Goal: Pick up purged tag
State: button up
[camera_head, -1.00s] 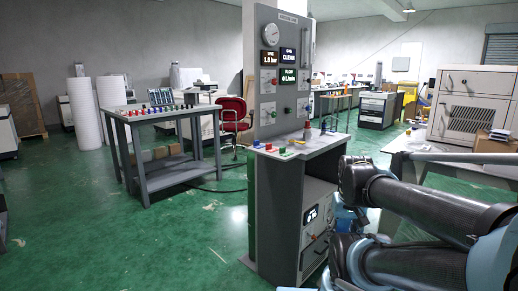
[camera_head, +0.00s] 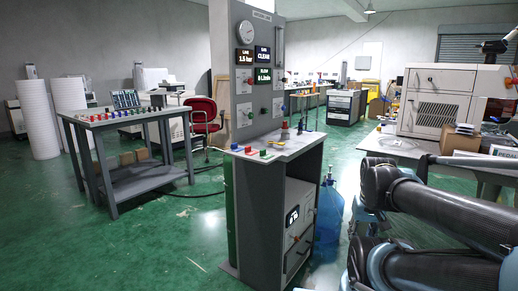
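No tag that I can read as "purged" shows. The upright panel (camera_head: 243,95) above has a round gauge (camera_head: 247,31) and lit displays, one of which seems to read CLEAR (camera_head: 263,55). My dark arm links fill the lower right, to the right of the stand. My gripper is out of view.
A grey table (camera_head: 138,170) with a row of coloured pieces stands at the left. A blue bottle (camera_head: 328,212) stands on the floor right of the stand. A worktable with a beige machine (camera_head: 437,98) and boxes is at the right. Green floor (camera_head: 165,235) is open in front.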

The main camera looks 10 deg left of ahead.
aim_at(234, 147)
jog(key=z, duration=0.2)
jog(key=k, duration=0.85)
jog(key=u, duration=0.6)
jog(key=i, duration=1)
